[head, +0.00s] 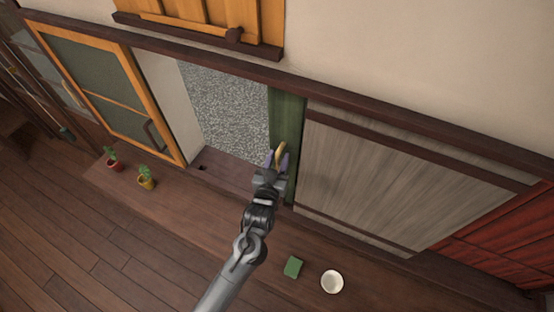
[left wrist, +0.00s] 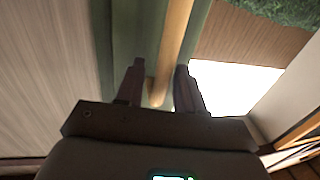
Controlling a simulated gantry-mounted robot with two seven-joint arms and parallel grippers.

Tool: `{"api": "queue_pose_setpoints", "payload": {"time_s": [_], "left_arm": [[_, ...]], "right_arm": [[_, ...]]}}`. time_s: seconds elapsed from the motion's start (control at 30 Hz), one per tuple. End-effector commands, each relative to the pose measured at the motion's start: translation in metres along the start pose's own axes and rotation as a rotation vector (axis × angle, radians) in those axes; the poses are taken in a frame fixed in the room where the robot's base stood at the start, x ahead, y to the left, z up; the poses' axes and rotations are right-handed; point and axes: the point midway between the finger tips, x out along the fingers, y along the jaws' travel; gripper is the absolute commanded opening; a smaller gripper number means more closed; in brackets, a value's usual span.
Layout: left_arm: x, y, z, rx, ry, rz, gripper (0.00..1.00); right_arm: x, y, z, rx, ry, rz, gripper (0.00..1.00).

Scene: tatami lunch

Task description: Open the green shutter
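The green shutter (head: 287,115) shows in the head view as a narrow upright strip. It stands at the right side of the gravel-filled opening, beside the grey wood panel. A light wooden handle (head: 280,151) stands on its face. My left gripper (head: 277,157) is at the shutter's lower part with its fingers on either side of the handle. In the left wrist view the green shutter (left wrist: 125,35) and the handle (left wrist: 174,45) show ahead of the left gripper (left wrist: 160,70). The fingers are apart, with gaps visible beside the handle. My right gripper is not in view.
The opening (head: 225,110) shows gravel outside. A grey wood panel (head: 390,180) is to the right, an orange-framed door (head: 110,85) to the left. Two potted plants (head: 146,178), a green block (head: 292,267) and a white bowl (head: 332,281) stand on the wooden ledge.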

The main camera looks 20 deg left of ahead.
Motion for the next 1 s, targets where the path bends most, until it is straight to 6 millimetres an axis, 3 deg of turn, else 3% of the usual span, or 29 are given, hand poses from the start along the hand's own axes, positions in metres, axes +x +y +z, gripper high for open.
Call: {"api": "queue_pose_setpoints", "payload": {"time_s": [0.27, 0.47, 1.0], "left_arm": [[-0.001, -0.001, 0.001, 0.0, -0.002, -0.001, 0.37], [-0.014, -0.001, 0.003, 0.0, -0.004, -0.001, 0.37], [-0.096, -0.001, 0.002, 0.0, -0.002, -0.001, 0.37]], "right_arm": [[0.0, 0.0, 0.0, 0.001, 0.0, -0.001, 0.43], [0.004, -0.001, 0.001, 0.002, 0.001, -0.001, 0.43], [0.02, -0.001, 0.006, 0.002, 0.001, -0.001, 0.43]]}}
